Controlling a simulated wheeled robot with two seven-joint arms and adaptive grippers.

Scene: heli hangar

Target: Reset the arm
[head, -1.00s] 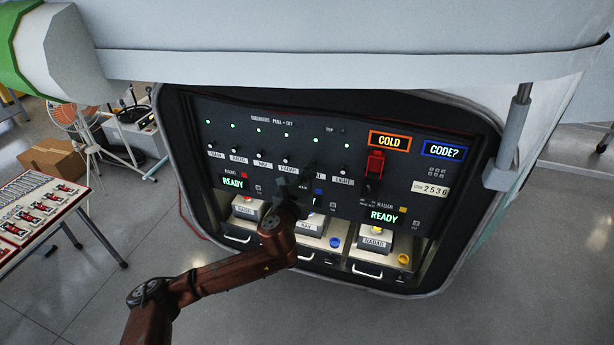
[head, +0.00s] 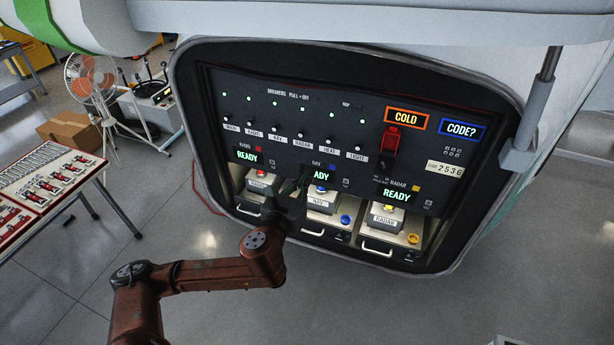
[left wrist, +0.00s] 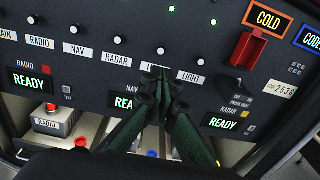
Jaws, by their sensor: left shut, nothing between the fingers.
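The arm in the head view is my left one, and it reaches in from the lower left. Its dark gripper (head: 303,182) is in front of the instrument panel (head: 285,143), where it hides part of the NAV display (head: 321,175). In the left wrist view the two green fingers (left wrist: 158,78) are together with nothing between them, and their tips cover the label left of LIGHT. I cannot tell whether they touch the panel. My right gripper is not in view.
The panel has a row of breaker knobs, a red guarded switch (head: 391,141), and COLD (head: 408,118) and CODE? displays. Drawer boxes labelled RADIO (head: 258,186), NAV and RADAR (head: 385,219) sit below. A tool table (head: 75,205) and fan (head: 90,80) stand left.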

